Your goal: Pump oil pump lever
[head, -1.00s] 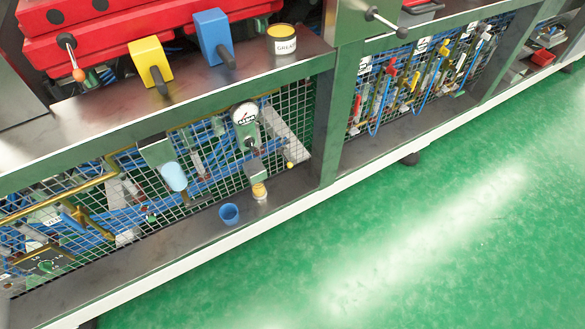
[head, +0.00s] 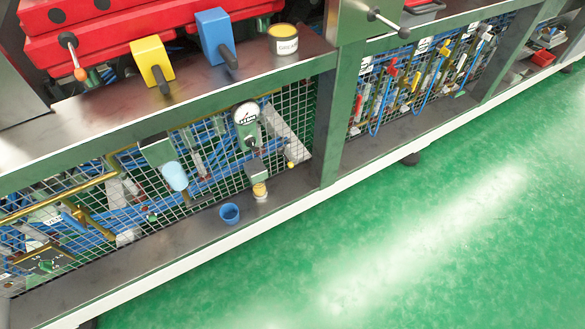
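A small grey pump body (head: 257,171) is mounted at the wire mesh in the left bay of the machine frame. An amber cup (head: 260,190) sits under it. A round white pressure gauge (head: 246,115) is above it. A small yellow knob (head: 291,165) shows to the right of the pump body; it looks like the end of the pump lever, but the thin rod is hard to make out. Neither of my grippers is in view.
A blue cup (head: 229,213) stands on the lower ledge (head: 200,229) left of the pump. A grease tin (head: 287,46), a blue block-shaped part (head: 213,34) and a yellow one (head: 152,61) are on the upper shelf. The green floor (head: 420,240) in front is clear.

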